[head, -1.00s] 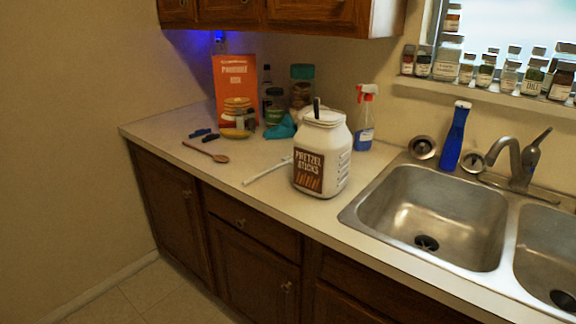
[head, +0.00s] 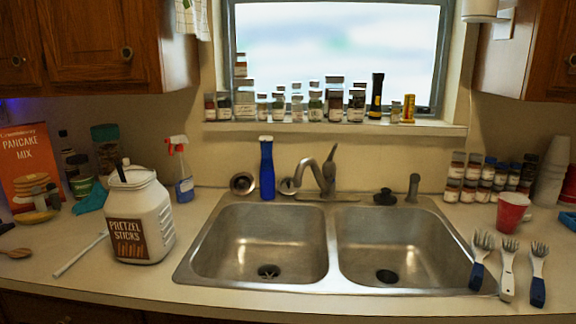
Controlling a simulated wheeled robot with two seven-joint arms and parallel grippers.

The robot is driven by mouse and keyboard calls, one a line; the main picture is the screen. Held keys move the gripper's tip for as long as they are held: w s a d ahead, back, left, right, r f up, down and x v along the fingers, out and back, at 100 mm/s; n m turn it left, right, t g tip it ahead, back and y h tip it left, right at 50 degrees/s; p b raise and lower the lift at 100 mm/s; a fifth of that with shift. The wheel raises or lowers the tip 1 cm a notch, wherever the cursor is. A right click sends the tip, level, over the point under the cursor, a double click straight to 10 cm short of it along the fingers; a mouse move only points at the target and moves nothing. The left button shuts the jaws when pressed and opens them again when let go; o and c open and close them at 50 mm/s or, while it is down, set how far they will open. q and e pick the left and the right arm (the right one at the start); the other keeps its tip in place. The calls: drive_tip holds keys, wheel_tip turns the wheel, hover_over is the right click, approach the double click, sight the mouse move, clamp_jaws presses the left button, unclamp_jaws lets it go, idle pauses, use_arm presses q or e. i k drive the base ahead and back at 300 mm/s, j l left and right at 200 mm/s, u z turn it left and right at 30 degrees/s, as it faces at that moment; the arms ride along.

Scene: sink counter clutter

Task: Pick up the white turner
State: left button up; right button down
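A utensil with a white handle (head: 507,284) lies on the counter right of the sink, between two utensils with blue handles; its head is slotted or tined, too small to tell which. A thin white rod or handle (head: 80,255) lies on the left counter, its right end meeting the outline of the pretzel jar (head: 140,222). Anything beyond that end is hidden behind the jar. I cannot tell for certain which of these white things is the turner. Neither of my grippers is in view.
The double sink (head: 330,211) fills the middle of the counter. A blue bottle (head: 267,168) and the faucet (head: 322,173) stand behind it. A red cup (head: 512,212) and several spice jars (head: 487,178) stand at the right. A spray bottle (head: 182,172) is behind the jar.

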sight(65, 268)
drive_tip(key=j+z, duration=0.15)
drive_tip(key=j, duration=0.45)
drive_tip(key=j+z, duration=0.15)
drive_tip(key=j, duration=0.45)
drive_tip(key=k+j+z, duration=0.15)
drive_tip(key=j, duration=0.4)
drive_tip(key=j+z, duration=0.15)
drive_tip(key=j, duration=0.45)
